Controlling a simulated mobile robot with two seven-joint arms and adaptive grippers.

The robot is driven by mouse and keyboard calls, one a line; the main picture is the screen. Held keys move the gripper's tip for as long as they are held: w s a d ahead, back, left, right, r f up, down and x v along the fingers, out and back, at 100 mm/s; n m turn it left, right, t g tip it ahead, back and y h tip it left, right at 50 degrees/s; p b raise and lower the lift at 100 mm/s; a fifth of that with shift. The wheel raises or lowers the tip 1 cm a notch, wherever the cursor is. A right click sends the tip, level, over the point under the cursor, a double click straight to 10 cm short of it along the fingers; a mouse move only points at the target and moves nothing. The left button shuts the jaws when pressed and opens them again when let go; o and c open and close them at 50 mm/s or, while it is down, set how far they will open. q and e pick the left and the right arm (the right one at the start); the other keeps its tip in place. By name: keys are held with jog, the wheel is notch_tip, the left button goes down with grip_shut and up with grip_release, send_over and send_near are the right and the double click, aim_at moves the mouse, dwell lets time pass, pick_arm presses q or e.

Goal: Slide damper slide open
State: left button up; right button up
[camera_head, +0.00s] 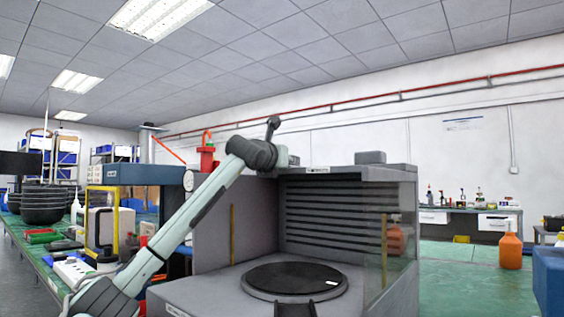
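A grey booth (235,225) with a louvred back wall and a clear side panel stands in front of me. A dark flat block (370,157) and a smaller grey block (397,166) sit on its top; I cannot tell whether either belongs to the damper slide. My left arm rises from the lower left across the booth's left side. A small black part (272,127) sticks up at its far end, above the booth's top edge. It may be my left gripper, but its fingers cannot be made out and it shows nothing held.
A black turntable (294,281) lies on the booth floor. At left, a green bench (36,262) carries black bowls (43,204), a yellow-framed device (102,222) and other items. An orange bottle (510,250) stands at right. The booth's interior above the turntable is clear.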

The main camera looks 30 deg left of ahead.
pick_arm(q)
jog(key=s+d, duration=0.2)
jog(key=s, duration=0.9)
jog(key=shift+s, duration=0.3)
